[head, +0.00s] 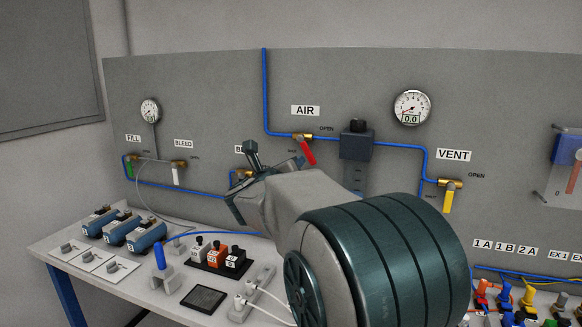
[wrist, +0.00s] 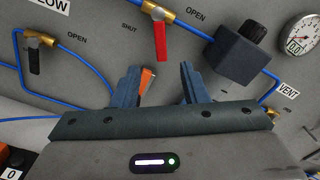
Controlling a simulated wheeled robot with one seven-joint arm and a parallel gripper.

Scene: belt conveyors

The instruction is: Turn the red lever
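The red lever (head: 307,152) hangs from a brass valve (head: 302,136) on the blue pipe under the AIR label, tilted down to the right in the head view. In the wrist view the red lever (wrist: 161,42) is at top centre, beyond my fingertips, with SHUT to its left and OPEN to its right. My gripper (wrist: 157,75) is open, its two fingers apart, and does not touch the lever. In the head view my gripper (head: 246,172) is left of and below the lever, partly hidden by my arm.
A dark regulator block (head: 356,141) sits right of the lever. A black-handled valve (wrist: 36,55) is at left in the wrist view. A yellow lever (head: 448,201) hangs under VENT. An orange piece (wrist: 147,79) shows beside my left finger. The bench below holds several devices.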

